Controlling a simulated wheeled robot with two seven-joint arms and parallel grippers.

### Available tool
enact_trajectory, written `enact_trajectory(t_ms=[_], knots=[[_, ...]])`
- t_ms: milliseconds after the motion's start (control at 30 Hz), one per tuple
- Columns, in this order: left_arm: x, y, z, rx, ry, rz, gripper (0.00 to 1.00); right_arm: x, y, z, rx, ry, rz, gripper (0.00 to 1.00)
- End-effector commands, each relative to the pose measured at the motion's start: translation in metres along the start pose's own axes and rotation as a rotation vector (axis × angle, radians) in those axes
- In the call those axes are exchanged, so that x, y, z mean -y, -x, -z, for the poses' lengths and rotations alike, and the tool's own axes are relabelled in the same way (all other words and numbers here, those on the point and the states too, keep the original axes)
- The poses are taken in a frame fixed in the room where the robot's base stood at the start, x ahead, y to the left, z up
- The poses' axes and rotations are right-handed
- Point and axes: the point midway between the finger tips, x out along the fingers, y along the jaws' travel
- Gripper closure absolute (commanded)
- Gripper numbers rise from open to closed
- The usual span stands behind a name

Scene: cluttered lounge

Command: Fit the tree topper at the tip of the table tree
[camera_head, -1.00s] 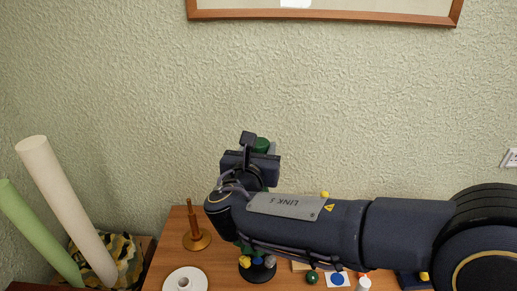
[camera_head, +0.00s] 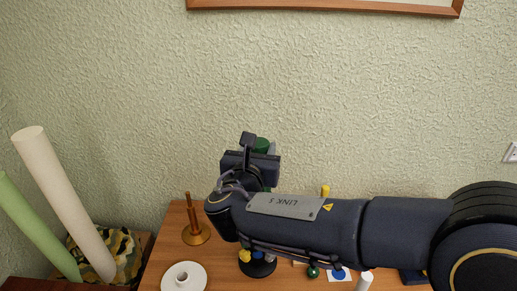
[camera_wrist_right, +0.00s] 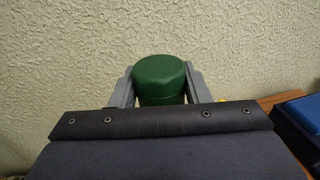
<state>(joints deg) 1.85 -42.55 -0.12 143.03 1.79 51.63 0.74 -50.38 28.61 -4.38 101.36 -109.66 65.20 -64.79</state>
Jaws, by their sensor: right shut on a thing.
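My right gripper (camera_head: 261,147) is shut on a dark green, round-topped piece (camera_head: 262,143), apparently the tree topper. In the right wrist view the green piece (camera_wrist_right: 160,78) stands upright between the two grey fingers. The piece is held high above the table, in front of the wall. The table tree is mostly hidden behind my right arm. Below the arm I see what looks like its dark round base (camera_head: 257,268), with yellow, blue and grey ornaments by it. The tree's tip and its gap to the held piece cannot be seen. My left gripper is not in view.
On the wooden table (camera_head: 160,256) stand a brown spindle (camera_head: 195,232), a white ring-shaped holder (camera_head: 184,276), a green ball (camera_head: 313,272), and a white cylinder (camera_head: 365,281). Tall rolls (camera_head: 62,200) lean at the left. A blue box (camera_wrist_right: 300,118) lies right in the wrist view.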

Motion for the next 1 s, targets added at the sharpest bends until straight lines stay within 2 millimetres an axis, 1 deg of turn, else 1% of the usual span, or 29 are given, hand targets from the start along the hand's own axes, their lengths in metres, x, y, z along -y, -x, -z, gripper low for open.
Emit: enact_trajectory(t_ms=[367, 400, 567, 600, 867, 1000], knots=[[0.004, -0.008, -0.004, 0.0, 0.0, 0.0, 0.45, 0.0, -0.001, 0.011, 0.0, 0.0, 0.0, 0.8], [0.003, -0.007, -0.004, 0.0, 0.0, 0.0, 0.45, 0.0, -0.001, 0.01, 0.0, 0.0, 0.0, 0.55], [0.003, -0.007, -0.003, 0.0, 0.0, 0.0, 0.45, 0.0, -0.001, 0.009, 0.0, 0.0, 0.0, 0.34], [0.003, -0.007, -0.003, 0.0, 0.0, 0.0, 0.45, 0.0, -0.001, 0.009, 0.0, 0.0, 0.0, 0.32], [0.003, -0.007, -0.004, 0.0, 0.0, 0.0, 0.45, 0.0, 0.001, 0.01, 0.0, 0.0, -0.001, 0.32], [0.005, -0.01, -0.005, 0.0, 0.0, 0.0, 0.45, -0.001, 0.015, 0.01, 0.0, -0.001, -0.004, 0.32]])
